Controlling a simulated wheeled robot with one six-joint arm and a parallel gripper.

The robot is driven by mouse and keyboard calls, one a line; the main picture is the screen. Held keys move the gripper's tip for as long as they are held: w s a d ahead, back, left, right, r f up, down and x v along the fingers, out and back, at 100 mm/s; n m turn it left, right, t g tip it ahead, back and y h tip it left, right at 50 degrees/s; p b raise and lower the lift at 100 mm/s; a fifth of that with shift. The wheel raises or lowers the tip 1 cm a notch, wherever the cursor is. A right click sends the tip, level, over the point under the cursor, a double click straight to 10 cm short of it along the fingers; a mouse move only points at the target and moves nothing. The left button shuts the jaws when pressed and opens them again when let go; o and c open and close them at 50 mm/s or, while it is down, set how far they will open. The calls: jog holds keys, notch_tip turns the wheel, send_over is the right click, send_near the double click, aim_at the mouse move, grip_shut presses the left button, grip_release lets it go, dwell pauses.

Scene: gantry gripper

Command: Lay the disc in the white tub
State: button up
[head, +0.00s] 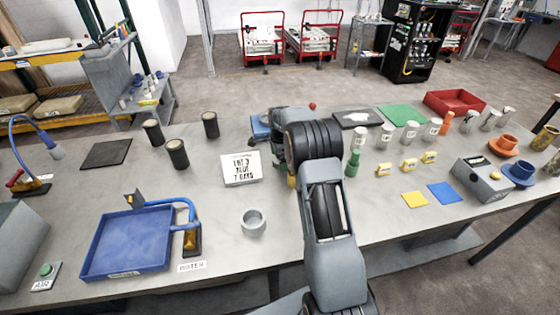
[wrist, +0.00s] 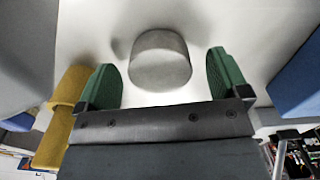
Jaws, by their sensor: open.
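A short round pale grey piece, apparently the disc (wrist: 160,62), shows in the wrist view. It lies between the two green fingers of my gripper (wrist: 165,78), with a gap on each side. The fingers are apart and hold nothing. In the head view my arm hides the fingertips and that round piece. A small round pale tub (head: 253,231), apparently the white tub, stands upright on the grey table, left of my arm and nearer the front edge. Its top is open.
A sign card (head: 240,169) lies left of my arm. A blue tray (head: 127,243) and blue hose are further left. Several black cylinders (head: 177,153) stand behind. Bare table surrounds the tub.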

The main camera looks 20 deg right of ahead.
jog(key=shift+f, duration=0.55)
jog(key=shift+c, duration=0.2)
jog(key=c, duration=1.1)
